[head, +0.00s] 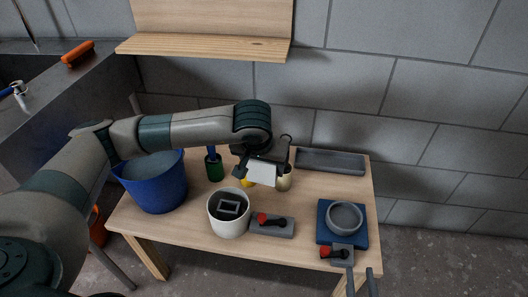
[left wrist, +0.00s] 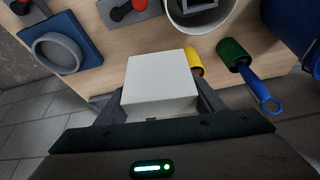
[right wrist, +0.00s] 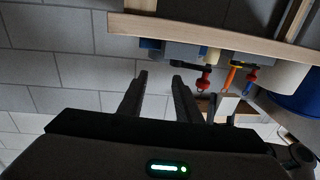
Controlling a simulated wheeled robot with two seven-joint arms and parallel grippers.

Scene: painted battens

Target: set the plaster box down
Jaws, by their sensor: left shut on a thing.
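The plaster box (head: 261,174) is a small white block held above the back middle of the wooden table (head: 178,226). My left gripper (head: 262,162) is shut on it; in the left wrist view the box (left wrist: 160,85) sits between the two fingers. How high it hangs over the tabletop is hard to tell. My right gripper (head: 361,283) shows only its fingertips at the bottom right of the head view, by the table's front right corner. Its fingers stand apart and empty in the right wrist view (right wrist: 158,82).
On the table stand a blue bucket (head: 153,187), a cream pot (head: 229,220), a green-and-blue tool (head: 214,168), a grey block with a red-ended part (head: 271,229), a blue square with a grey ring (head: 344,218) and a long grey tray (head: 330,160). A wooden shelf (head: 205,46) hangs above.

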